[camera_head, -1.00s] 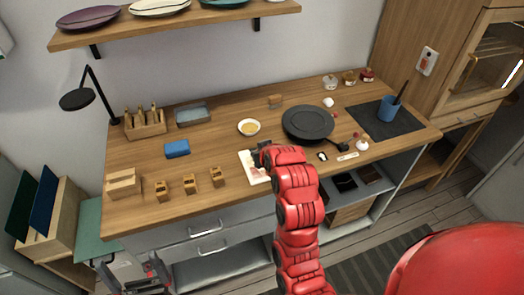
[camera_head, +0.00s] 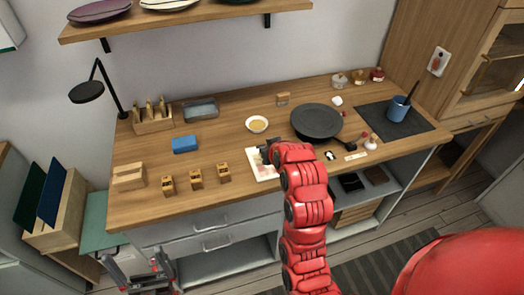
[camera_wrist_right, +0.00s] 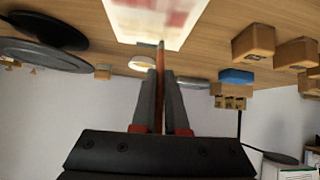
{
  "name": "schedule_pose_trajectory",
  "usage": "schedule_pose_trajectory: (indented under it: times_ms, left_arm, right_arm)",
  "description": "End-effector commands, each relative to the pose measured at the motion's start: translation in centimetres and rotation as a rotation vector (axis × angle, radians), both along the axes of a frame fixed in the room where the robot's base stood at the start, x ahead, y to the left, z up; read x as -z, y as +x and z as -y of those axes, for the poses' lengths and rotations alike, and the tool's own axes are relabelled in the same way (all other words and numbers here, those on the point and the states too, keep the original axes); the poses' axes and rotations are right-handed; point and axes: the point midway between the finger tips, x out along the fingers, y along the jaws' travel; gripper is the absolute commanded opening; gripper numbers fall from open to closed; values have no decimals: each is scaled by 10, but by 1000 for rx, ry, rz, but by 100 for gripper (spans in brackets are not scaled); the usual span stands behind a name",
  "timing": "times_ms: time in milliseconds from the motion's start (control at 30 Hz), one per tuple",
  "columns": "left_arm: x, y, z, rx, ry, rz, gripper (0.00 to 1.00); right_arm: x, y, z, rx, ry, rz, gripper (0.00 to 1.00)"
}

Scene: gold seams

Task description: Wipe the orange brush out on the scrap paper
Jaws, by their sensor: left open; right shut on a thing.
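The scrap paper (camera_head: 262,173), white with reddish smears, lies near the front edge of the wooden counter. It also shows large at the top of the right wrist view (camera_wrist_right: 175,30). My right gripper (camera_wrist_right: 162,78) is shut on a thin orange-brown brush (camera_wrist_right: 160,95). The brush's far end overlaps the paper's edge in that view; I cannot tell whether it touches. In the head view my right gripper (camera_head: 268,152) is over the paper, and my red arm hides most of it and the brush. My left gripper (camera_head: 138,275) is open and empty, low in front of the drawers.
Three small wooden blocks (camera_head: 196,179) stand left of the paper. A blue block (camera_head: 185,144) lies farther left. A blue cup (camera_head: 397,109) stands on a dark mat (camera_head: 420,125).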

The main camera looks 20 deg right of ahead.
Motion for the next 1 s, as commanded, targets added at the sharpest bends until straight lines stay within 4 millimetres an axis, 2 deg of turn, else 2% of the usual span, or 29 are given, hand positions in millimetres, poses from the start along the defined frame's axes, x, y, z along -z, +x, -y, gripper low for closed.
schedule_pose_trajectory:
  times_ms: [1000]
  left_arm:
    - [15, 0, 0, 0, 0, 0, 100]
  right_arm:
    - [1, 1, 47, 0, 0, -4, 0]
